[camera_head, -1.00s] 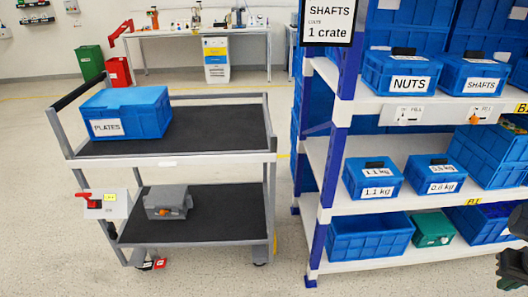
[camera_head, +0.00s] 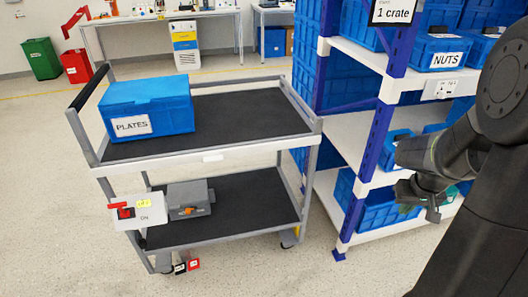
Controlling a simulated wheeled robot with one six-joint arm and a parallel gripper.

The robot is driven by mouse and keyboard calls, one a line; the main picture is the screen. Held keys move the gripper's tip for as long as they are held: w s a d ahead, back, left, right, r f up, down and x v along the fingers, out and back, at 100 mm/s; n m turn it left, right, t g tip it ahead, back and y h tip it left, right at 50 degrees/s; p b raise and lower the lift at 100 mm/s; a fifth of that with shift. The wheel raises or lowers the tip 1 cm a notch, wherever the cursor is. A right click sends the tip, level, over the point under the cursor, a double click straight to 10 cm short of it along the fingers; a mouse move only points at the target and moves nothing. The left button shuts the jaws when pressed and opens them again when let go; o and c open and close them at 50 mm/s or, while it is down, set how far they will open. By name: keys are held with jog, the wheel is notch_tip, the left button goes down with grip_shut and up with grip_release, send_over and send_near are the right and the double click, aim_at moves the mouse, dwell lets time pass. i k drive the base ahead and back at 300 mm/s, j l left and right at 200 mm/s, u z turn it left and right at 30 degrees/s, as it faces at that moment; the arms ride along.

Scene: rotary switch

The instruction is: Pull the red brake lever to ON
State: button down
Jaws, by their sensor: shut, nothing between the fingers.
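The red brake lever (camera_head: 122,209) sits on a white plate (camera_head: 148,220) at the left end of the grey cart. The lever lies roughly level, towards the plate's left. The plate carries a yellow label (camera_head: 144,203) too small to read and the word ON below it. My gripper (camera_head: 433,214) is at the right, in front of the shelf and far from the lever. It is shut and empty, with its fingers small in view.
The cart (camera_head: 245,112) has two dark decks, with a blue PLATES crate (camera_head: 148,108) on top and a grey box (camera_head: 190,197) below. Red and black tags (camera_head: 187,265) show near its foot. The blue-and-white shelf (camera_head: 372,135) stands right. Floor in front is clear.

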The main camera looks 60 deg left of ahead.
aim_at(124, 213)
jog(key=k+j+u, duration=0.1)
jog(key=k+j, duration=0.15)
jog(key=k+j+u, duration=0.1)
jog(key=k+j, duration=0.15)
jog(key=j, duration=0.15)
jog(key=k+j+u, duration=0.1)
jog(key=j, duration=0.25)
jog(key=k+j+u, duration=0.1)
jog(key=k+j, duration=0.25)
jog(key=k+j+u, duration=0.15)
jog(key=j, duration=0.25)
jog(key=k+j+u, duration=0.1)
jog(key=k+j, duration=0.15)
jog(key=j, duration=0.15)
jog(key=k+j+u, duration=0.1)
jog(key=j, duration=0.3)
